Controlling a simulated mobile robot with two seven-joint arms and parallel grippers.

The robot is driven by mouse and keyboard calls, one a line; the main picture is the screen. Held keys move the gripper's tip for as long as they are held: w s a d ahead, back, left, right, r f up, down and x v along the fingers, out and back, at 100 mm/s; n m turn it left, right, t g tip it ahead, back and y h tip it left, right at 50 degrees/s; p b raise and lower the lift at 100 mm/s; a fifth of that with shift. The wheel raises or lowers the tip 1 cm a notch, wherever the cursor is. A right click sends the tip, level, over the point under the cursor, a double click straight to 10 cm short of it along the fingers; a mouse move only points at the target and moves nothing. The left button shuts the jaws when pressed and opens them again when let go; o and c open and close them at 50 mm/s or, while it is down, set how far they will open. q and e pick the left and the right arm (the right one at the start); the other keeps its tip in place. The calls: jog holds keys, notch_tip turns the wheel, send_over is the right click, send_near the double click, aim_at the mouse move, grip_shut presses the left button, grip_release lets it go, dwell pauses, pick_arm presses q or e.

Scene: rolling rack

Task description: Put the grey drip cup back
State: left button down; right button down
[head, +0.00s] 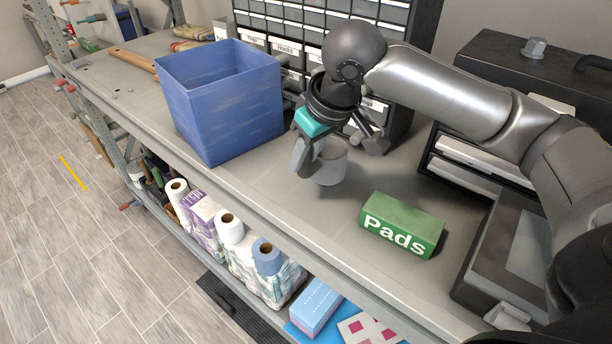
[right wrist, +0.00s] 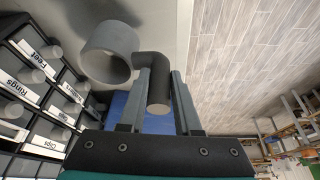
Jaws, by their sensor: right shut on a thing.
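The grey drip cup (head: 331,165) is a short round cup, seen over the bench top in the middle of the head view. In the right wrist view the cup (right wrist: 108,52) is at the upper left, and its dark bent handle (right wrist: 154,85) lies between the fingers. My right gripper (head: 308,158) is shut on the handle, beside the cup; its two fingers also show in the right wrist view (right wrist: 160,100). I cannot tell whether the cup's base touches the bench. My left gripper is not in view.
A blue bin (head: 222,105) stands left of the cup. A green Pads box (head: 402,226) lies to its right front. A labelled drawer cabinet (head: 285,45) stands behind. A dark case (head: 505,75) and a grey tray-like unit (head: 520,245) are at right. Paper rolls (head: 229,229) sit on the lower shelf.

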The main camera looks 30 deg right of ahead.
aim_at(308, 168)
notch_tip(308, 168, down, 4)
jog(key=shift+f+b, duration=0.15)
jog(key=shift+b, duration=0.3)
jog(key=c, duration=0.6)
grip_release()
jog(key=shift+f, duration=0.1)
jog(key=shift+r, duration=0.2)
jog(key=p+v, duration=0.2)
jog(key=v, duration=1)
jog(key=shift+p, duration=0.3)
